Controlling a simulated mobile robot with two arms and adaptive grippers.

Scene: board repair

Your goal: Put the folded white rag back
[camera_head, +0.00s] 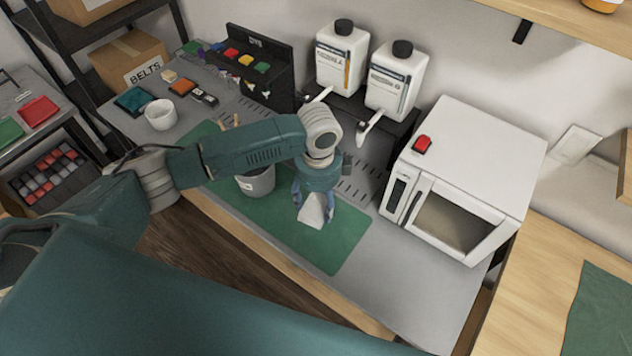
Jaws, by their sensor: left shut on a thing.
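My left gripper (313,200) points down over the green mat (337,237) on the grey bench. It is shut on the folded white rag (315,213), which hangs between the fingertips as a small pale wedge. I cannot tell whether the rag touches the mat. A grey bucket (257,184) stands just left of the gripper, partly hidden behind my left arm. My right gripper is not in view.
A white oven (460,185) with a red item on top stands to the right. Two white bottles (341,58) with black caps stand behind. A white cup (160,114) and small items are at the left. The mat's right end is clear.

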